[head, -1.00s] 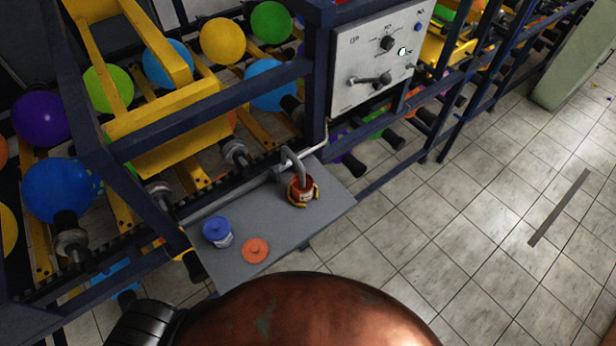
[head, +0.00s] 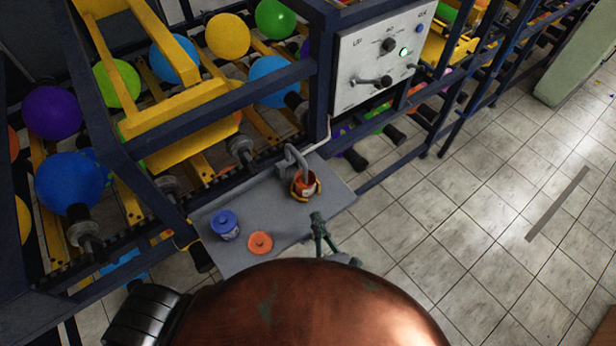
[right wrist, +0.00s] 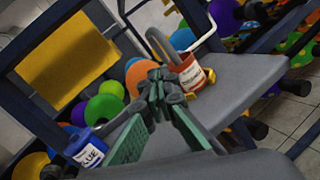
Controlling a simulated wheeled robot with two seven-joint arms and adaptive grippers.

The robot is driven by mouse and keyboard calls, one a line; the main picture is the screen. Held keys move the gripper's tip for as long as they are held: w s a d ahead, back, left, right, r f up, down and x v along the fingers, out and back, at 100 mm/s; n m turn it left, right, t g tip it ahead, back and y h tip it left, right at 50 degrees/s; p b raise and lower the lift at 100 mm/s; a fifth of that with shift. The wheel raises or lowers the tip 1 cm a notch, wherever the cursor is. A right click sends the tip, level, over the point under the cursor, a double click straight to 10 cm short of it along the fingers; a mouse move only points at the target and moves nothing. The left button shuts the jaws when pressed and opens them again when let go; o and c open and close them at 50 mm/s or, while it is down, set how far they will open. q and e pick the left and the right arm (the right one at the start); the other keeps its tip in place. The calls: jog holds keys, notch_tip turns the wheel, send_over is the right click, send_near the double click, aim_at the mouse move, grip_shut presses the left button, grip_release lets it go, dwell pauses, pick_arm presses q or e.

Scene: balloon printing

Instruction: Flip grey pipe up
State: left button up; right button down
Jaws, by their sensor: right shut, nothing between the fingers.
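The grey pipe (head: 297,155) is bent like a hook at the back of a grey shelf (head: 285,217). Its free end points down into an open orange can (head: 305,188) in a yellow holder. In the right wrist view the pipe (right wrist: 158,38) arches down behind my fingertips into the orange can (right wrist: 188,75). My right gripper (head: 317,216) is shut and empty, over the shelf's front edge, in front of the can and apart from the pipe in the head view. It also shows in the right wrist view (right wrist: 160,82). My left gripper is not in view.
A blue can (head: 225,225) and an orange lid (head: 260,243) sit on the shelf's left part. A control panel (head: 382,58) with knobs and a lever is above right. Dark blue frame bars and balloons (head: 70,183) lie behind.

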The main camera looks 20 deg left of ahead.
jog(key=p, duration=0.2)
send_near(305, 169)
notch_tip(305, 169, down, 2)
jog(key=w+a, duration=0.2)
jog(key=a, duration=0.1)
jog(key=w, duration=0.1)
jog(key=w+r+p, duration=0.1)
jog(key=w+p, duration=0.1)
jog(key=shift+a+r, duration=0.3)
jog(key=shift+w+a+r, duration=0.1)
jog(key=shift+w+r, duration=0.15)
jog(key=shift+w, duration=0.15)
jog(key=shift+r+p, duration=0.1)
jog(key=shift+p, duration=0.2)
